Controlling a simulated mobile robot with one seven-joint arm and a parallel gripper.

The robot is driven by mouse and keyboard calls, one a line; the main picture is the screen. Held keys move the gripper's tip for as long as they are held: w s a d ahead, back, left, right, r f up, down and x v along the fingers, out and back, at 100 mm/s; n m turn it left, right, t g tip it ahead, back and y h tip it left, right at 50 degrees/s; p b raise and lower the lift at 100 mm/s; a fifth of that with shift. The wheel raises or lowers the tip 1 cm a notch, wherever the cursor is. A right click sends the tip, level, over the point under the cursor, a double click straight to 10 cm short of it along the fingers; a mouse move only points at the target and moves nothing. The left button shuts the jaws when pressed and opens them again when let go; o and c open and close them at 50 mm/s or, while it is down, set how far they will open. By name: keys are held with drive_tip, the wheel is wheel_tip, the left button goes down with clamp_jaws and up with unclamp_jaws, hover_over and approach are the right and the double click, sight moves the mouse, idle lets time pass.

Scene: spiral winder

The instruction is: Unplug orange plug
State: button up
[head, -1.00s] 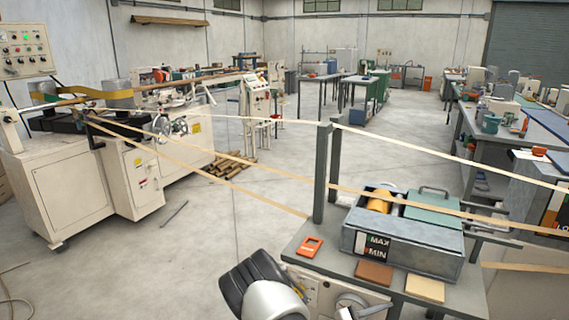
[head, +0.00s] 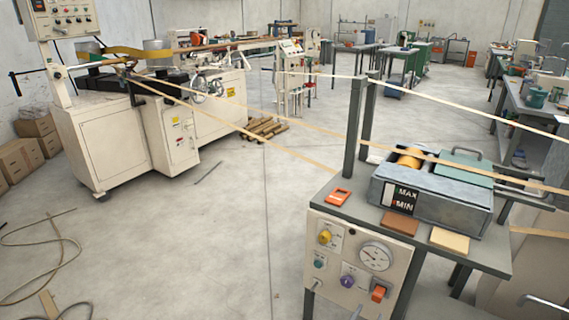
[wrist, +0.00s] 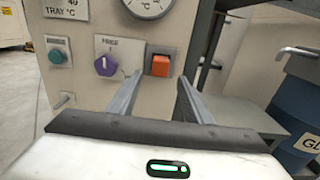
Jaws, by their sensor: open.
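The orange plug (head: 378,293) sits at the lower right of a cream control panel (head: 340,245), under the worktable with the tank. In the wrist view the orange plug (wrist: 160,65) is a square block set in a dark grey surround. My gripper (wrist: 160,80) is open and empty in the wrist view. Its two fingers point toward the panel, and the plug shows between and just beyond their tips. I cannot tell whether the fingers touch the panel.
A purple knob (wrist: 106,65) is left of the plug, with a dial gauge (wrist: 150,6) above. A teal button (wrist: 57,54) is farther left. A blue bin (wrist: 299,105) stands at right. Pale strips run over the tank (head: 440,205). Floor left of the panel is open.

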sight(376, 300)
drive_tip(key=b+x, duration=0.2)
drive_tip(key=x, duration=0.5)
drive_tip(key=shift+w+d+b, duration=0.2)
drive_tip(key=shift+b, duration=0.2)
drive_tip(key=shift+x, duration=0.75)
idle(0.7)
clamp_jaws()
drive_tip(key=shift+s, duration=0.1)
drive_tip(key=shift+p+v, duration=1.3)
drive_tip(key=shift+v, duration=1.65)
drive_tip(key=shift+r, duration=0.1)
